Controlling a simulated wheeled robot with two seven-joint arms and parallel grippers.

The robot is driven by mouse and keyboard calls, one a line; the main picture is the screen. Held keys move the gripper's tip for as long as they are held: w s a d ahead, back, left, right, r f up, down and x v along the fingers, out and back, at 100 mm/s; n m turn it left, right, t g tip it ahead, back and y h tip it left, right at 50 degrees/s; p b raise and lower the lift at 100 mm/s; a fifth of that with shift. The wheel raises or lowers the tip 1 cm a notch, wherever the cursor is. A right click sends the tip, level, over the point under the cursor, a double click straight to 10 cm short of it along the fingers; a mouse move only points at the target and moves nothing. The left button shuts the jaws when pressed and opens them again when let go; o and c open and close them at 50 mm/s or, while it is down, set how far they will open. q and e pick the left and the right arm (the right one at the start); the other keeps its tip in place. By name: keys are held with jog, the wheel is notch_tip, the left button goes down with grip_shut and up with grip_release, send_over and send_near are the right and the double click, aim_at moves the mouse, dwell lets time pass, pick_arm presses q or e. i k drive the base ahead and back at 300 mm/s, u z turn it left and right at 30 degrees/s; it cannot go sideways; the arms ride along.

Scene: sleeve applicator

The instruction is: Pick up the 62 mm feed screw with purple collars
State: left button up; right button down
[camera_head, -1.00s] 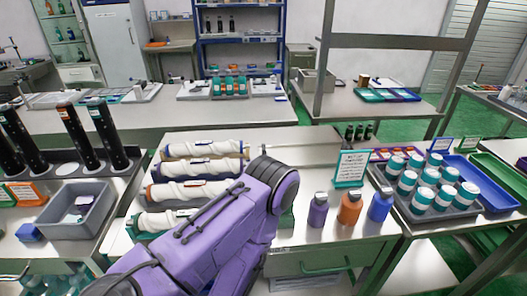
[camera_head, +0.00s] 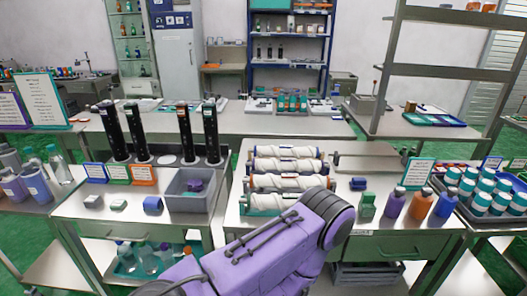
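Several white spiral feed screws lie side by side in a rack on the middle bench. The farthest feed screw (camera_head: 287,151), the second feed screw (camera_head: 287,166) and the third feed screw (camera_head: 285,182) show most of their length. The nearest feed screw (camera_head: 262,201) is partly covered by my purple arm. Collars look blue, orange and teal at this size; I cannot tell surely which screw has purple ones, nor read any length. My purple arm comes in from the bottom, left of the middle. Neither gripper shows in the picture.
A grey bin (camera_head: 189,203) with a purple item stands left of the screws, below tall black tubes (camera_head: 184,135).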

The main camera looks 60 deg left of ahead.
aim_at(282, 165)
jog(key=u, duration=0.05)
jog(key=k, duration=0.05)
jog(key=u, duration=1.15)
